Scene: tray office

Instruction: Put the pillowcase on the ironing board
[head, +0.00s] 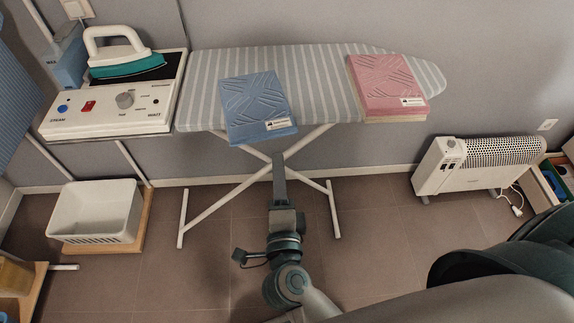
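Two folded cloths with white labels are at the ironing board (321,71), one blue (253,100) and one pink (386,82). I cannot tell which is the pillowcase. The pink cloth lies toward the board's right, tapered end. The blue cloth is left of the middle and juts past the board's front edge. My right gripper (278,157) points up to the blue cloth's front edge. Its fingertips are hidden at or under that edge, so I cannot tell whether it grips the cloth. My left gripper is out of view.
A white and teal iron (125,64) stands on a control unit (85,122) at the board's left end. A white basket (95,212) is on the lower left. A white heater (447,180) stands at right. The board's striped middle between the cloths is clear.

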